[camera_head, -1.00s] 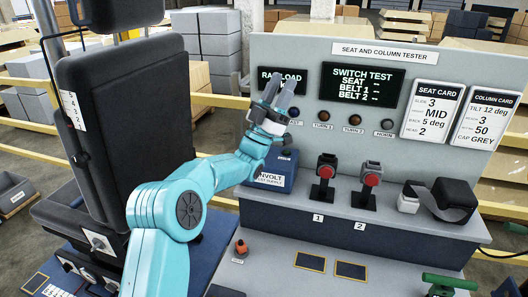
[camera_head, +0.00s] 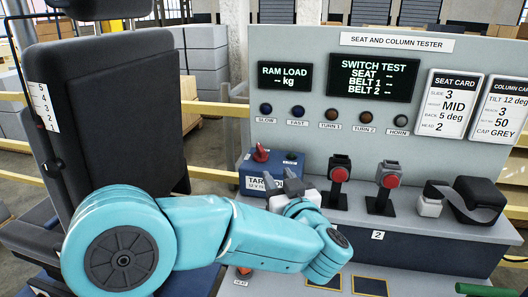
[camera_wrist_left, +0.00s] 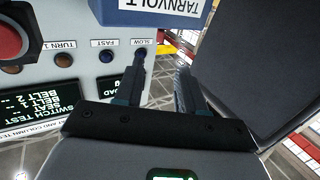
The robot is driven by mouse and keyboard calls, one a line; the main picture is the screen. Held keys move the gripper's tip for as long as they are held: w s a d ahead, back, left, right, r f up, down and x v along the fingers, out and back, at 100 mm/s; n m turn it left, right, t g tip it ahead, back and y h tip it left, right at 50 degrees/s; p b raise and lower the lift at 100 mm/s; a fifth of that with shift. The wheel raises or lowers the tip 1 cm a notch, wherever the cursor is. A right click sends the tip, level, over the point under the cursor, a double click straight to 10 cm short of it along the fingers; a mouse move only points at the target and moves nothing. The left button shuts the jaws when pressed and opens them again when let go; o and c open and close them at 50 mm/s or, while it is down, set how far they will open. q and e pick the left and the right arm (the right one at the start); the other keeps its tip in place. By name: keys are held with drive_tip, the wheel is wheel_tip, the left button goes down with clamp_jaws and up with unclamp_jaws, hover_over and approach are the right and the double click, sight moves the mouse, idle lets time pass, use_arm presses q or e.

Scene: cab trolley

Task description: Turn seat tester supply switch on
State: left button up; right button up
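The seat tester supply is a blue box (camera_head: 291,160) labelled TARNVOLT, standing on the tester bench left of the two buckles. Its red switch (camera_head: 261,153) sits on top, near the box's left end. My left gripper (camera_head: 278,180) is in front of the box, its fingertips pointing up and covering part of the label. The fingers look apart and empty in the left wrist view (camera_wrist_left: 161,70). There the box (camera_wrist_left: 150,14) shows upside down at the top edge; its switch is out of that view. I cannot tell whether the fingers touch the box. My right gripper is not in view.
The tester panel (camera_head: 300,45) stands behind, its switch test display (camera_head: 372,78) showing dashes. Two red-button buckles (camera_head: 339,175) and a black belt reel (camera_head: 478,198) stand to the right. A black seat (camera_head: 110,110) stands close on the left.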

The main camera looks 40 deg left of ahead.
sight(263, 153)
use_arm(q)
drive_tip(key=p+x, duration=0.1)
drive_tip(key=x, duration=1.2)
drive_tip(key=shift+w+a, duration=0.1)
drive_tip(key=shift+w, duration=0.05)
drive_tip(key=shift+c, duration=0.3)
clamp_jaws()
